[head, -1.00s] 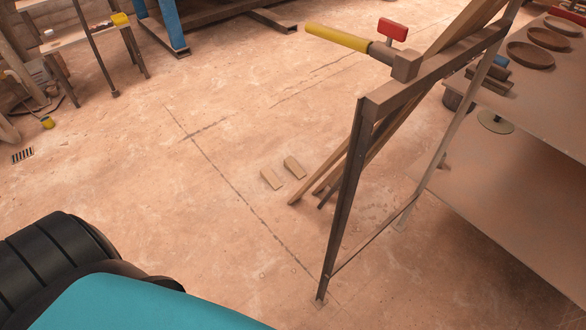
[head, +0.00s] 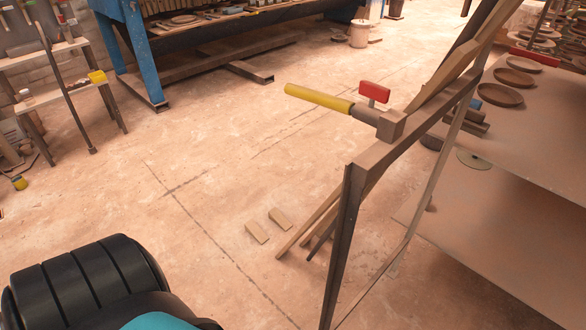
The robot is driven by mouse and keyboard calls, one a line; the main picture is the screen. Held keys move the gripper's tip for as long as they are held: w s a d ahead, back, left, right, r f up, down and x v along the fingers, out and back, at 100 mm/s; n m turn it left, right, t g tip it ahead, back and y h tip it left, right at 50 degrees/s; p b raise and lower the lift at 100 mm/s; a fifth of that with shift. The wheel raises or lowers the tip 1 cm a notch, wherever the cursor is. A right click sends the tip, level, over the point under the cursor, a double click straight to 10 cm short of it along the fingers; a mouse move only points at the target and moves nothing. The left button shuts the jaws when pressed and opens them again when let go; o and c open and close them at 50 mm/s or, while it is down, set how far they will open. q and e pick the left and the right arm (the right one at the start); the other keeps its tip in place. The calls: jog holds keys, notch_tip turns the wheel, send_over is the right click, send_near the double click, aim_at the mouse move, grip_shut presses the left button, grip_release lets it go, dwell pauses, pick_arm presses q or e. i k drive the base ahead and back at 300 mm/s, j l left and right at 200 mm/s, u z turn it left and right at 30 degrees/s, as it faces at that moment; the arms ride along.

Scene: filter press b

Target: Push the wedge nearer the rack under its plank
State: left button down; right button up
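Two small tan wooden wedges lie on the floor near the middle of the head view, side by side and apart. One wedge (head: 280,219) is farther right and a little farther back; the other wedge (head: 257,233) is to its left and front. Just right of them, the foot of a leaning plank (head: 306,226) meets the floor, with more plank ends beside it. The planks slope up to the right against a dark metal rack (head: 345,240). Both wedges appear clear of the planks. Neither of my grippers is in view.
A clamp-like bar with a yellow handle (head: 318,99) and red lever (head: 374,92) sticks out left from the rack top. Shelves (head: 500,215) stand at right, a blue-framed bench (head: 133,55) at the back. The floor left of the wedges is clear.

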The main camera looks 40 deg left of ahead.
aim_at(275, 214)
jog(key=i+j+z, duration=0.15)
jog(key=j+z, duration=0.15)
jog(key=j, duration=0.7)
jog(key=j+z, duration=0.25)
jog(key=j, duration=0.7)
